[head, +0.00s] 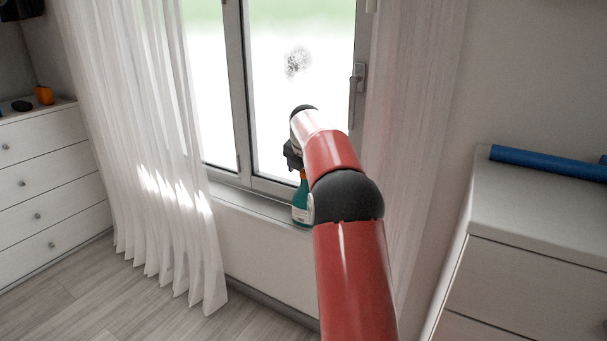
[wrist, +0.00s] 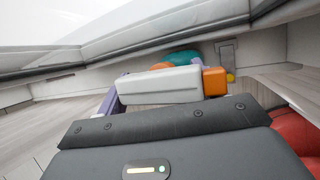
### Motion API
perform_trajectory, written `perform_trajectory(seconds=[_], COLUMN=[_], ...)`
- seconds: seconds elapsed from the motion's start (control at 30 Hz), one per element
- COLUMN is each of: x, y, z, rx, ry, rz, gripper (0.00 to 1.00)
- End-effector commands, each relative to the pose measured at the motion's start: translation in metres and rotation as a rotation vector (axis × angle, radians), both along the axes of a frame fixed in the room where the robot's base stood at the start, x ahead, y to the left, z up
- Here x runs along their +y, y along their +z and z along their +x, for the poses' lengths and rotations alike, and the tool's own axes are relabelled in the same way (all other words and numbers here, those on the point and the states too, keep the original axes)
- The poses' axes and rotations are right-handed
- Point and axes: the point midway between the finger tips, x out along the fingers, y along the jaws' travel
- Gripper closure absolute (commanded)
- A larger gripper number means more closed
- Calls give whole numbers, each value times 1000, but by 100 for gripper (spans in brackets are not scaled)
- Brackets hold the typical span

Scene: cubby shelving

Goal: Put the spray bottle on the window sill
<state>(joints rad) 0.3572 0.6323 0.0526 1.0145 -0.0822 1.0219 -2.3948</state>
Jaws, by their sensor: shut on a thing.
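The spray bottle (head: 301,203) is teal with an orange top and a pale label, and it looks upright in the head view. My gripper (head: 296,165) is shut on its upper part. The window sill (head: 250,203) is the pale ledge below the window. The bottle overlaps the sill's front edge in the picture, and I cannot tell whether its base touches the sill. My arm hides the bottle's right side. In the wrist view, teal and orange parts of the bottle (wrist: 184,58) show behind a white block-shaped part.
A sheer curtain (head: 165,170) hangs left of the window and another (head: 415,140) hangs to the right. A white dresser (head: 45,190) stands at the left. A white cabinet (head: 540,220) with a blue roll (head: 545,162) is at the right. The sill left of the bottle is clear.

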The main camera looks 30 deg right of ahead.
Motion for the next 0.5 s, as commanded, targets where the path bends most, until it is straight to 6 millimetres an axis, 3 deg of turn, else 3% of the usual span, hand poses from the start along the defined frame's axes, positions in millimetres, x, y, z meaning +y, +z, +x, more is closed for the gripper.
perform_trajectory(seconds=[0.2, 0.23, 0.37, 0.5], x=[0, 0, 0, 0], y=[0, -2, -1, -1], z=[0, 0, 0, 0], rx=[-3, 0, 0, 0], ry=[0, 0, 0, 0], rz=[-1, 0, 0, 0], gripper=[92, 29, 12, 9])
